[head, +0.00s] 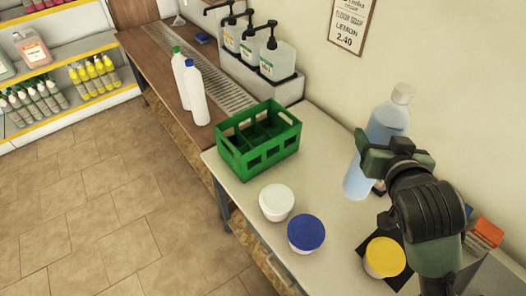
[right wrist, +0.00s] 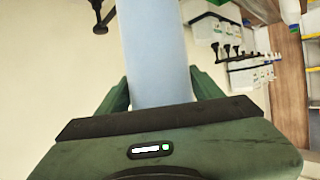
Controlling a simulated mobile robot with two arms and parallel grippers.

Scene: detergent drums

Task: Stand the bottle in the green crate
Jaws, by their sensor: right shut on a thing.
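The bottle (head: 388,122) is tall, translucent light blue, with a pale cap, at the right of the counter in the head view. My right gripper (head: 378,150) is shut on its side at about mid-height. The right wrist view shows the bottle (right wrist: 155,50) between the two green fingers. The bottle is tilted slightly in the head view; I cannot tell whether its base touches the counter. The green crate (head: 262,153) stands on the counter to the left of the bottle, with open compartments that look empty. My left gripper is not in view.
Tubs with white (head: 276,198), blue (head: 306,232) and yellow (head: 384,255) lids stand in front of the crate and near my right arm. Pump dispensers (head: 278,60) stand behind the crate on a ledge. Two white bottles (head: 196,95) stand on the wooden counter farther left.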

